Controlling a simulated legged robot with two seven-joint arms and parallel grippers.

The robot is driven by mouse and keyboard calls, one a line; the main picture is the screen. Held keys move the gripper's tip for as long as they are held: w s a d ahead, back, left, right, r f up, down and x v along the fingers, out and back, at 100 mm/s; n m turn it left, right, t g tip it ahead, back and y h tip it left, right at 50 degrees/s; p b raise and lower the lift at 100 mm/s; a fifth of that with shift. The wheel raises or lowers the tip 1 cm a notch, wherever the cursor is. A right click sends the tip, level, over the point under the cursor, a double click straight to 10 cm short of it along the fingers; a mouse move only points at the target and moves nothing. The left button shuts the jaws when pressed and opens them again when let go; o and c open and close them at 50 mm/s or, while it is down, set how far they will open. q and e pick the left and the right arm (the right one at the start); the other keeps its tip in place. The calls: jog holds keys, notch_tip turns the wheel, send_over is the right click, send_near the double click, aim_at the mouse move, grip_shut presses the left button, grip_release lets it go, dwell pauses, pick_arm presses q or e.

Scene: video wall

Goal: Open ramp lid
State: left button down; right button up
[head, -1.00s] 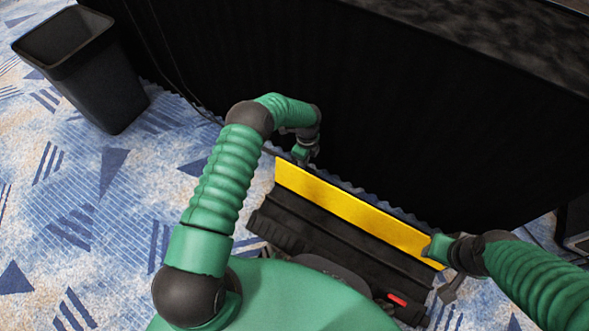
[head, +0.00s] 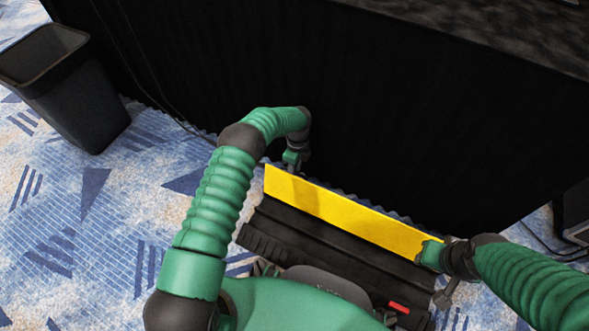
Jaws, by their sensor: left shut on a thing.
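The ramp's yellow lid (head: 340,212) stands raised and tilted along the far side of the black ramp body (head: 310,245) on the carpet. My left gripper (head: 292,168) is at the lid's upper left end, shut on the lid; its fingertips are small and partly hidden. My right gripper (head: 432,256) is at the lid's right end, touching or very close to it; its jaws are not clear. My green body hides the near left part of the ramp.
A black draped table (head: 300,80) stands right behind the ramp. A black bin (head: 65,95) is at the upper left, with cables (head: 150,80) running down the drape. A dark object (head: 575,215) is at the right edge. Patterned carpet at the left is clear.

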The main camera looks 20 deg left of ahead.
pick_arm(q)
jog(key=c, duration=1.5)
grip_release()
jog(key=shift+w+d, duration=0.15)
jog(key=shift+w, duration=0.65)
jog(key=shift+r, duration=0.1)
notch_tip(320, 180, up, 7)
jog(key=p, duration=0.5)
jog(key=shift+w+r, duration=0.1)
